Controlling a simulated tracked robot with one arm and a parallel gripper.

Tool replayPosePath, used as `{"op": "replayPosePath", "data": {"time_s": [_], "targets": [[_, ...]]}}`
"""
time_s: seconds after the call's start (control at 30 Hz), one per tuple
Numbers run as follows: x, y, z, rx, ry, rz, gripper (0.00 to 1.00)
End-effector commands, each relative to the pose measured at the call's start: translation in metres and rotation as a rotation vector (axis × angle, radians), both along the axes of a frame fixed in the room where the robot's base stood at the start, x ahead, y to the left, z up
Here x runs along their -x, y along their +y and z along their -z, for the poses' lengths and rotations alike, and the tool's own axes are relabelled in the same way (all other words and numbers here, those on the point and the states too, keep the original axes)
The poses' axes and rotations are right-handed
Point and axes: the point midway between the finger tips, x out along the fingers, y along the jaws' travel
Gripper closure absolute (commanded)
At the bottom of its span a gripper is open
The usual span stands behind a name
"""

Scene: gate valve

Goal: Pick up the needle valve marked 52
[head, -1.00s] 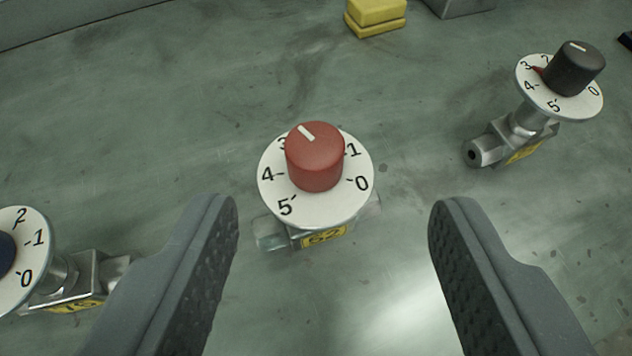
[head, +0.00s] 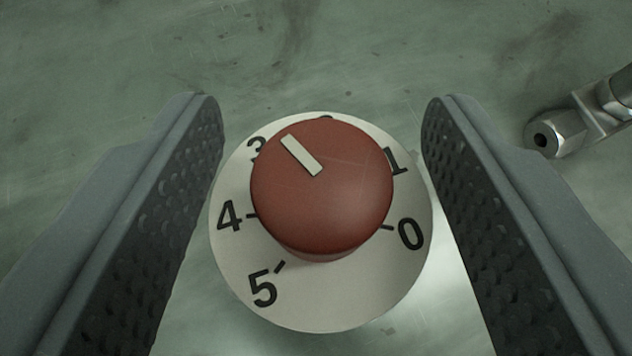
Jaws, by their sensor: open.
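A valve with a red knob (head: 322,190) and a white numbered dial (head: 335,300) is in the middle of the head view, seen from above. The knob's white pointer line aims up and left, between 3 and the mostly hidden 2. The valve's body and yellow tag are hidden under the dial, so its marking cannot be read now. My gripper (head: 322,108) is open, with one finger on each side of the dial. The left finger is very close to the dial's edge, and the right finger is also near it. I cannot tell whether either touches.
The metal end of another valve (head: 560,135) lies at the right edge, beyond my right finger. The grey-green scuffed surface (head: 350,50) is bare above the dial and to the left.

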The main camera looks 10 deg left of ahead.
Motion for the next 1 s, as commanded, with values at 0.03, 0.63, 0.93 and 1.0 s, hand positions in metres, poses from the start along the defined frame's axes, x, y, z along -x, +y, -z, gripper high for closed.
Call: {"op": "replayPosePath", "data": {"time_s": [0.03,0.63,0.93,1.0], "targets": [[-0.002,0.000,0.001,0.000,0.000,0.000,0.48],[-0.002,0.000,0.001,0.000,-0.001,0.001,1.00],[-0.002,-0.001,-0.006,0.000,0.000,0.001,1.00],[-0.003,0.000,-0.013,-0.001,-0.003,0.001,1.00]]}}
